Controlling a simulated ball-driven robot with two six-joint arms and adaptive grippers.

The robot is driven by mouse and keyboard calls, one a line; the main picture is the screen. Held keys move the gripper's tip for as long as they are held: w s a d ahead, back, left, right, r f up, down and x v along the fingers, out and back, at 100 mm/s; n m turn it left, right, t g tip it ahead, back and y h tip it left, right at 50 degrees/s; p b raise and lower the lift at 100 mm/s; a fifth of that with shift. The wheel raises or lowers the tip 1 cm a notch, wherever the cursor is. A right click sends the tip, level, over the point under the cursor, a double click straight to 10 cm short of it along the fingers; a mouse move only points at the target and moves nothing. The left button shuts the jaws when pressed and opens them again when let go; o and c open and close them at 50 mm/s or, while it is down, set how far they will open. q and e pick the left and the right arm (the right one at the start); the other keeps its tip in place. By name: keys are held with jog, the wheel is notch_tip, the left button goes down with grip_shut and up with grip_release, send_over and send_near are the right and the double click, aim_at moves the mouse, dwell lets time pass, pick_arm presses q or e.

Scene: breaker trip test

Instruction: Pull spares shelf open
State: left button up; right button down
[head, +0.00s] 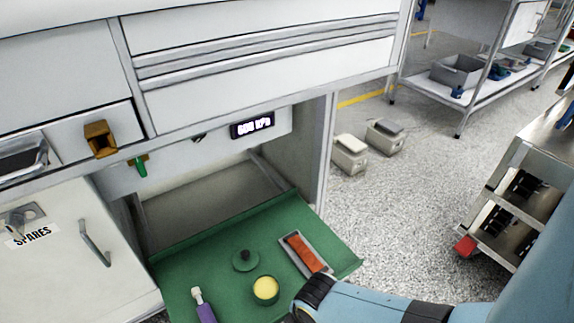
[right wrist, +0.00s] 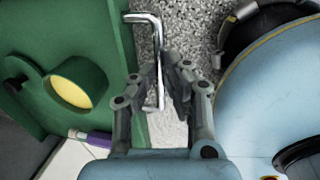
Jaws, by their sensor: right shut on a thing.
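The spares shelf is a green pull-out board (head: 212,256) that juts from the open bay under the bench in the head view. It also shows at left in the right wrist view (right wrist: 112,55). Its silver bar handle (right wrist: 157,40) stands off its front edge. My right gripper (right wrist: 174,78) is shut on this handle in the right wrist view. In the head view my right arm comes in at lower right and the gripper is out of sight below the frame. My left gripper is in neither view.
A door labelled SPARES (head: 60,270) is at left. A metal cart (head: 510,215) stands right.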

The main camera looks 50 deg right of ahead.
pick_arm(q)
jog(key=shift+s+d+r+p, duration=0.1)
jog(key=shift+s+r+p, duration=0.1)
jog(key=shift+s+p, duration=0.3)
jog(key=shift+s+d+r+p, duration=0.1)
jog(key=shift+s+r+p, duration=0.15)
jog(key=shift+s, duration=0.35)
pick_arm(e)
jog(key=shift+s+a, duration=0.2)
jog(key=shift+s, duration=0.7)
jog(key=shift+s+a, duration=0.25)
jog(key=shift+s, duration=0.65)
jog(key=shift+s+a, duration=0.2)
jog(key=shift+s, duration=0.7)
jog(key=c, duration=1.4)
grip_release()
notch_tip(320, 180, up, 12)
jog(key=s, duration=0.2)
jog(key=shift+a+f, duration=0.15)
jog(key=shift+a, duration=0.1)
